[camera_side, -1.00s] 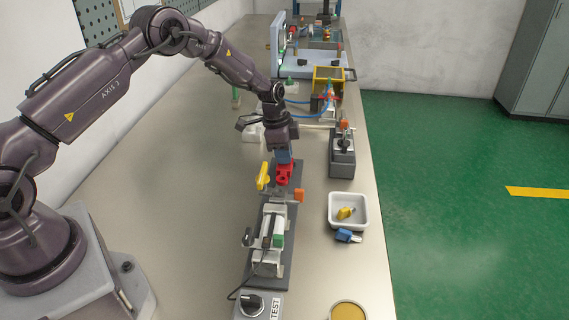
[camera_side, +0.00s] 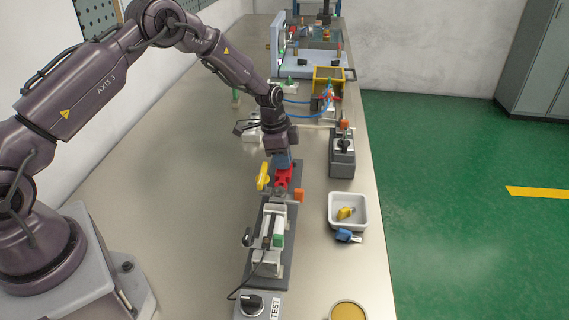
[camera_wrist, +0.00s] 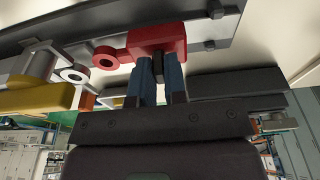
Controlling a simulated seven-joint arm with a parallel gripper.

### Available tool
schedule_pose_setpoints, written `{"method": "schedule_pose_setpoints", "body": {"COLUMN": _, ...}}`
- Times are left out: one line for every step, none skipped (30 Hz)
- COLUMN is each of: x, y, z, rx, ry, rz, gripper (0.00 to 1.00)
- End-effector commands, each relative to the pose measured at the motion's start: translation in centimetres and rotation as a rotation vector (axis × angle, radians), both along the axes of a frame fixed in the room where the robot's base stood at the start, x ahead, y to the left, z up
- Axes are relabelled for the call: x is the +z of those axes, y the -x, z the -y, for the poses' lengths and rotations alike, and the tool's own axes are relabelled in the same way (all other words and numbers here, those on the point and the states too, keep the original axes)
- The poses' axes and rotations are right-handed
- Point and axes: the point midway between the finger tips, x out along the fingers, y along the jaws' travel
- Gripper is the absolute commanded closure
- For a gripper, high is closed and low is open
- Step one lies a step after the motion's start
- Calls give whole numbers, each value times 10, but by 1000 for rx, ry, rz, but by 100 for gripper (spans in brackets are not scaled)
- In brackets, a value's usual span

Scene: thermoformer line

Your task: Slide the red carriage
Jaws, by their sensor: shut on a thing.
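The red carriage (camera_side: 283,178) sits on the dark rail base (camera_side: 263,216), near its far end. My gripper (camera_side: 283,162) is above it with its blue fingers pointing down, shut on the carriage. In the wrist view, the gripper's fingers (camera_wrist: 157,78) close on a dark post under the red carriage (camera_wrist: 160,42). The carriage's ringed lug (camera_wrist: 106,58) points left toward a metal lug with a hole (camera_wrist: 74,75), with a small gap between them. A yellow lever (camera_side: 263,176) stands left of the carriage; an orange block (camera_side: 299,196) is on the right.
A white clamp fixture with a green block (camera_side: 279,239) occupies the near half of the base. A TEST switch box (camera_side: 257,305) stands in front. A white tray (camera_side: 335,219), a blue part (camera_side: 347,236) and a grey switch unit (camera_side: 342,162) are right. The left table is clear.

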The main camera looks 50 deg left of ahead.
Motion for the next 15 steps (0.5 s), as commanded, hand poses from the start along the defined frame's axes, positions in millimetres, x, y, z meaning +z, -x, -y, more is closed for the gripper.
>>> {"method": "schedule_pose_setpoints", "body": {"x": 1, "y": 0, "z": 1, "rx": 0, "ry": -1, "rz": 2, "gripper": 100}}
{"method": "schedule_pose_setpoints", "body": {"x": 1, "y": 1, "z": 1, "rx": 0, "ry": -1, "rz": 2, "gripper": 100}}
{"method": "schedule_pose_setpoints", "body": {"x": 2, "y": 2, "z": 2, "rx": 0, "ry": -1, "rz": 2, "gripper": 100}}
{"method": "schedule_pose_setpoints", "body": {"x": 2, "y": 2, "z": 3, "rx": 0, "ry": -1, "rz": 2, "gripper": 100}}
{"method": "schedule_pose_setpoints", "body": {"x": 1, "y": 3, "z": 4, "rx": 0, "ry": -1, "rz": 2, "gripper": 100}}
{"method": "schedule_pose_setpoints", "body": {"x": 1, "y": 4, "z": 5, "rx": 0, "ry": -1, "rz": 2, "gripper": 100}}
{"method": "schedule_pose_setpoints", "body": {"x": 1, "y": 5, "z": 5, "rx": 0, "ry": -1, "rz": 2, "gripper": 100}}
{"method": "schedule_pose_setpoints", "body": {"x": 2, "y": 5, "z": 6, "rx": 0, "ry": -1, "rz": 2, "gripper": 100}}
{"method": "schedule_pose_setpoints", "body": {"x": 2, "y": 6, "z": 7, "rx": 0, "ry": -1, "rz": 2, "gripper": 100}}
{"method": "schedule_pose_setpoints", "body": {"x": 2, "y": 6, "z": 7, "rx": 0, "ry": -1, "rz": 2, "gripper": 100}}
{"method": "schedule_pose_setpoints", "body": {"x": 2, "y": 7, "z": 8, "rx": 0, "ry": -1, "rz": 2, "gripper": 100}}
{"method": "schedule_pose_setpoints", "body": {"x": 2, "y": 8, "z": 9, "rx": 0, "ry": -1, "rz": 2, "gripper": 100}}
{"method": "schedule_pose_setpoints", "body": {"x": 2, "y": 9, "z": 10, "rx": 0, "ry": -1, "rz": 2, "gripper": 100}}
{"method": "schedule_pose_setpoints", "body": {"x": 2, "y": 9, "z": 10, "rx": 0, "ry": -1, "rz": 2, "gripper": 100}}
{"method": "schedule_pose_setpoints", "body": {"x": 2, "y": 10, "z": 11, "rx": 1, "ry": -1, "rz": 4, "gripper": 100}}
